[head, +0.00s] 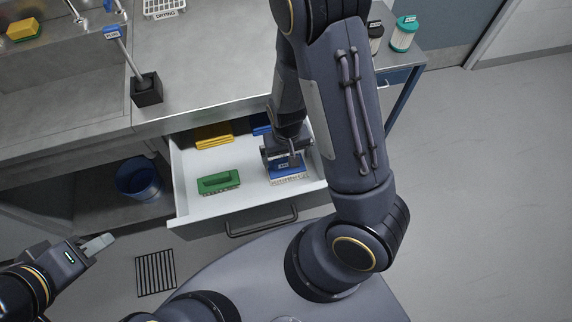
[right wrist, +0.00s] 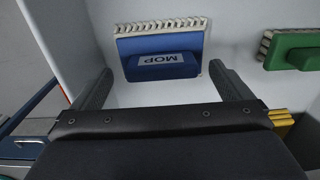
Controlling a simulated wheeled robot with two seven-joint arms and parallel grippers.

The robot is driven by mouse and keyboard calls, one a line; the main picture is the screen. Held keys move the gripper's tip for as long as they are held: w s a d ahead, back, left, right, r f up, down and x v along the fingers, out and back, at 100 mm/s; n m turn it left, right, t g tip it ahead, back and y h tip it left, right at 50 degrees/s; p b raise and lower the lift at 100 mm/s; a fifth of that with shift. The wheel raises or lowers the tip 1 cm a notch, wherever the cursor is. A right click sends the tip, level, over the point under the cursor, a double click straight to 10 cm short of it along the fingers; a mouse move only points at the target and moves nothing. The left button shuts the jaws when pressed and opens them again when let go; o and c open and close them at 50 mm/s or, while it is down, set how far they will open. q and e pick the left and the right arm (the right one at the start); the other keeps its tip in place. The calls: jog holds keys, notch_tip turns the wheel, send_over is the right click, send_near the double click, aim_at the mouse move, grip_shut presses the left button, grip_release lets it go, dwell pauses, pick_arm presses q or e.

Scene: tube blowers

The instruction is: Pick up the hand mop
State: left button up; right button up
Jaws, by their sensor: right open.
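The hand mop (head: 287,170) is a blue block with a white fringe. It lies in the open white drawer, near its right side. In the right wrist view the mop (right wrist: 160,62) shows its "MOP" label upside down. My right gripper (head: 284,155) is over the mop in the drawer and hides part of it. My left gripper (head: 98,244) is at the lower left, away from the drawer and holding nothing visible.
The white drawer (head: 190,208) also holds a green brush (head: 218,182), a yellow item (head: 214,136) and another blue item (head: 261,124) at the back. The drawer walls stand close around the right gripper. A blue bucket (head: 140,178) is on the shelf at left.

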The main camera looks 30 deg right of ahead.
aim_at(286, 158)
notch_tip(286, 158, down, 3)
jog(key=shift+w+r, duration=0.1)
jog(key=shift+r, duration=0.1)
jog(key=shift+a, duration=0.1)
jog(key=c, duration=1.1)
jog(key=shift+r+p, duration=0.95)
jog(key=shift+r, duration=4.1)
